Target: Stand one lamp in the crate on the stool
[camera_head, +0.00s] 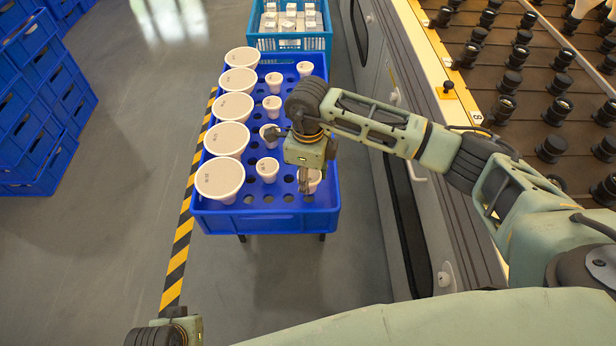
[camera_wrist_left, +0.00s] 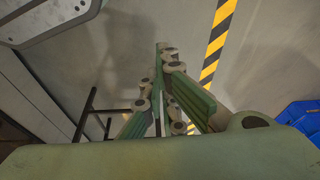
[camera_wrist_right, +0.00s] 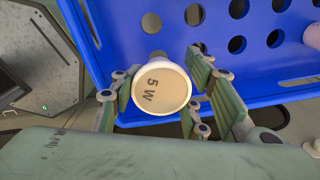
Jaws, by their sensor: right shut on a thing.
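The blue crate (camera_head: 265,222) has a holed top and stands on dark legs. Large white lamps (camera_head: 221,178) fill its left column, with small ones (camera_head: 267,169) beside them and one at the far right (camera_head: 304,68). My right gripper (camera_head: 305,180) is over the crate's near right part, shut on a small white lamp (camera_head: 314,182). In the right wrist view this lamp (camera_wrist_right: 161,84) shows its round face marked "5 W" between the fingers. Its base is hidden, so I cannot tell whether it sits in a hole. My left gripper (camera_wrist_left: 160,108) looks shut and empty, away from the crate.
A lighter blue crate (camera_head: 290,42) with small white items stands behind. Stacked blue crates (camera_head: 35,110) stand at the left. A rack with rows of black sockets (camera_head: 552,148) is at the right. Floor left of the striped tape (camera_head: 184,232) is clear.

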